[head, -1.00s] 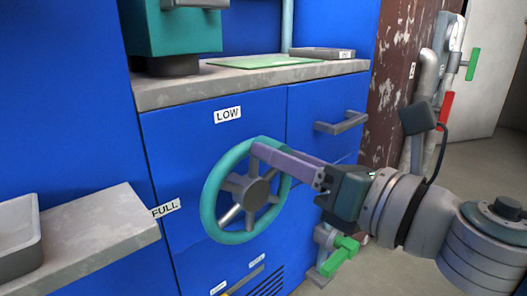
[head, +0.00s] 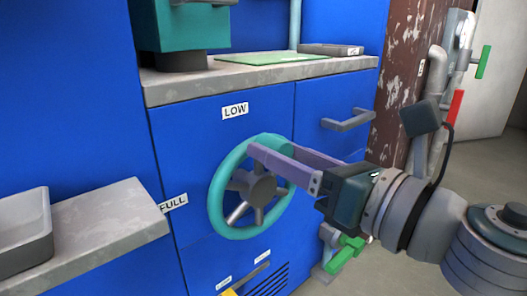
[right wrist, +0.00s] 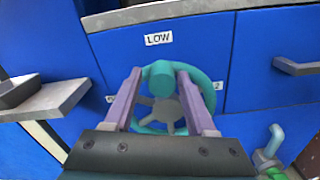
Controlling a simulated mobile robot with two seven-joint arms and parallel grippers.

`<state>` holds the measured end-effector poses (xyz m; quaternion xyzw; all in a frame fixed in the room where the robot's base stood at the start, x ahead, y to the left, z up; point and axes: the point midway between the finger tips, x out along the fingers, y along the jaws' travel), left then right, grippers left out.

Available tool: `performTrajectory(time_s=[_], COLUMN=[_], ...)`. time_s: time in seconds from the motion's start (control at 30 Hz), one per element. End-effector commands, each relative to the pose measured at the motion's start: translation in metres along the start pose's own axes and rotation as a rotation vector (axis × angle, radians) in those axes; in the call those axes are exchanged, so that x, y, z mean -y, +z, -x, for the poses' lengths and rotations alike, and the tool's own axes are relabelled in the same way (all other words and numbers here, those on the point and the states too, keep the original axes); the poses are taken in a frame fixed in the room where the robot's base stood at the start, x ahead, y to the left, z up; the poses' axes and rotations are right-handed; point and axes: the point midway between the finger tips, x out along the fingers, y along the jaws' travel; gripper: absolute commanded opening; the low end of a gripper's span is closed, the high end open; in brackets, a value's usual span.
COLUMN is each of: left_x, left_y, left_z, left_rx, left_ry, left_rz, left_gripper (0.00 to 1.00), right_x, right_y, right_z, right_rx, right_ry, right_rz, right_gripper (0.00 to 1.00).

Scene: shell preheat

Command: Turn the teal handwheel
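The teal handwheel (head: 217,207), with a grey hub and spokes, is mounted upright on the blue cabinet front below the LOW label. It also shows in the right wrist view (right wrist: 206,91). My right gripper (head: 268,148) reaches the top of the wheel. In the right wrist view its two purple fingers (right wrist: 159,72) stand apart, one on each side of a teal part at the wheel's top. Firm contact on both sides does not show. The fingers hide part of the rim. My left gripper is not in view.
A grey drawer handle (head: 348,120) is right of the wheel. A green-handled valve (head: 345,252) sits low behind my right arm. A worn grey counter (head: 265,79) runs above, and a grey shelf (head: 105,228) with a tray (head: 25,240) projects at left.

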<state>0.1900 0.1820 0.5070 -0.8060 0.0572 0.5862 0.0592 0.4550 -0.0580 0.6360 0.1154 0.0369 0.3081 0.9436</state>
Motion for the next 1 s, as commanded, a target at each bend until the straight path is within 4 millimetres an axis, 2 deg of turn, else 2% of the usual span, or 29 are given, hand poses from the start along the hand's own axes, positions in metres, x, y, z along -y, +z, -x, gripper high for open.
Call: performTrajectory(time_s=[0.1,0.43,0.8,1.0], left_x=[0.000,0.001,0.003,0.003], left_y=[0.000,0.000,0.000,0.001], left_z=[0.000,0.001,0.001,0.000], left_rx=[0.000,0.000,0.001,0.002], left_ry=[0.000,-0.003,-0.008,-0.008], left_rz=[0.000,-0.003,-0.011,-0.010], left_gripper=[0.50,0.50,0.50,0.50], right_x=[0.001,0.001,0.001,0.000], right_y=[0.000,-0.001,-0.002,-0.001], right_z=[0.000,0.007,0.070,0.093], right_rx=[0.000,-0.001,-0.004,-0.001], right_ry=[-0.001,-0.004,-0.004,-0.002], right_rz=[-0.002,-0.004,-0.005,-0.004], right_gripper=[0.69,0.69,0.69,0.69])
